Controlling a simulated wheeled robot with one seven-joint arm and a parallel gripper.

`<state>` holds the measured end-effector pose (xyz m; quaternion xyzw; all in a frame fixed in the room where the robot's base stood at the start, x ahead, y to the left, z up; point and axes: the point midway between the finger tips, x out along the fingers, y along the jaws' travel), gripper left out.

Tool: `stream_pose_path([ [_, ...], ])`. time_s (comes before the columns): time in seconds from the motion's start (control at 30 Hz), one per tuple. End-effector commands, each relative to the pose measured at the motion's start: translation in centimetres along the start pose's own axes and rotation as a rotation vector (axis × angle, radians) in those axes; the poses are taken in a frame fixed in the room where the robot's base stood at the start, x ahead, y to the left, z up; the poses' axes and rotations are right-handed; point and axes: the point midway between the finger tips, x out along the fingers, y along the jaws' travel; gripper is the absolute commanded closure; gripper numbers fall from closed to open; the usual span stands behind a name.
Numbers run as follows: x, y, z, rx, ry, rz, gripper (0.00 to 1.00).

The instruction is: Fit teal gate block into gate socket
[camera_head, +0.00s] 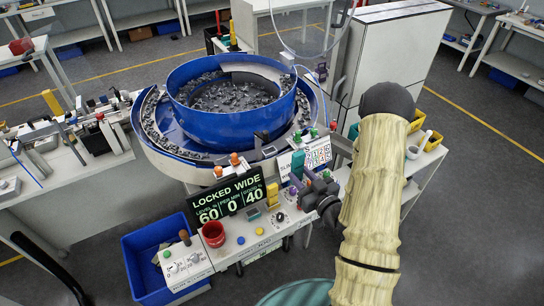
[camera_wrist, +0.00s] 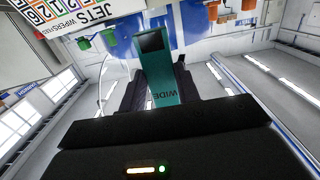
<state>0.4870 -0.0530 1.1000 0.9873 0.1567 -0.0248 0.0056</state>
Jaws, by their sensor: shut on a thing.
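A teal gate block (camera_wrist: 163,75) marked WIDE, with a dark square opening near its far end, stands between my gripper's dark fingers in the wrist view. My gripper (camera_wrist: 160,90) is shut on it. In the head view my gripper (camera_head: 308,190) is over the right part of the control panel (camera_head: 262,226), in front of the blue bowl (camera_head: 230,130). I cannot pick out the gate socket with certainty in either view.
A display (camera_head: 229,200) reads LOCKED WIDE, with 60, 0 and 40. A yellow block (camera_head: 272,194) and a red cup (camera_head: 213,234) are at the panel. A printed board (camera_head: 312,155) stands behind my gripper. A blue bin (camera_head: 145,250) is at lower left.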

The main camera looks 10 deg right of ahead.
Motion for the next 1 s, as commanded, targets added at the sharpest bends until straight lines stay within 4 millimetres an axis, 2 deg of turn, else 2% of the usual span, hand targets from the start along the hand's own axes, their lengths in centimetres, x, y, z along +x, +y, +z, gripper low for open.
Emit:
stream_pose_path([
  [0.03, 0.3, 0.0, 0.5, -0.002, 0.003, -0.001, 0.92],
  [0.37, 1.9, -0.2, -0.1, 0.001, 0.004, -0.001, 0.92],
  [0.67, 7.2, -0.3, -0.9, 0.003, 0.003, -0.003, 0.92],
  [1.0, 14.2, -0.3, -1.2, 0.003, 0.002, -0.002, 0.92],
])
